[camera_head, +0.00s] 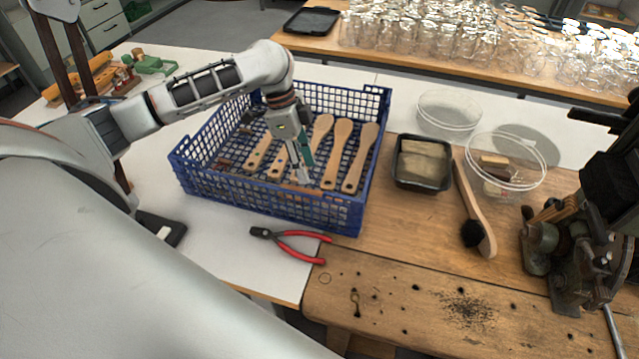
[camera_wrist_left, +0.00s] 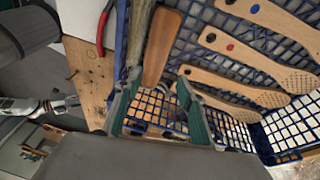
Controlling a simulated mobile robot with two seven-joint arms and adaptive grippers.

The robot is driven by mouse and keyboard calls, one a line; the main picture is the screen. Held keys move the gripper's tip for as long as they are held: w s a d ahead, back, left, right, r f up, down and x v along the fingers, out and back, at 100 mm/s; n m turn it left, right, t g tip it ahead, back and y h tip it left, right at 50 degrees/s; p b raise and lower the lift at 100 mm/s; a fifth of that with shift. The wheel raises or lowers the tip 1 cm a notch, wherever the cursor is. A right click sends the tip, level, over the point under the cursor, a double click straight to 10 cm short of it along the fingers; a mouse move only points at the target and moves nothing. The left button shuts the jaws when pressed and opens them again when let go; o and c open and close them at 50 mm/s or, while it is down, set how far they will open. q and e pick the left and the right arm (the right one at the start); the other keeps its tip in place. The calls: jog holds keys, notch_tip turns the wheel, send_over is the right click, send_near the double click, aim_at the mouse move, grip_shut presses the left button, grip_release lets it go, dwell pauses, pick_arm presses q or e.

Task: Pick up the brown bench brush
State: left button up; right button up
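The brown bench brush (camera_wrist_left: 162,46) is in the left wrist view, a darker reddish-brown wooden piece near the crate's side wall. In the head view a strip of brown wood (camera_head: 303,190) shows at the crate's front side, partly hidden by my left gripper. My left gripper (camera_head: 304,172) points down into the blue crate (camera_head: 200,178). In the wrist view its green-padded fingers (camera_wrist_left: 158,82) are apart, and the brush's near end lies around the gap between the tips. I cannot tell whether they touch it. What seems to be my right gripper (camera_wrist_left: 66,103) is small at the wrist view's left.
Several pale wooden brushes (camera_head: 364,158) lie in the crate. Red-handled pliers (camera_head: 295,237) lie before it. The bench front is mostly clear.

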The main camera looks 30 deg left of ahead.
aim_at(308, 192)
pick_arm(q)
jog(key=shift+s+a+f, duration=0.1)
jog(key=shift+s+f, duration=0.35)
jog(key=shift+f, duration=0.15)
jog(key=shift+x, duration=0.85)
jog(key=shift+s+a+x, duration=0.1)
jog(key=shift+x, duration=1.25)
jog(key=shift+s+a+x, duration=0.15)
jog(key=shift+x, duration=1.25)
jog(key=c, duration=1)
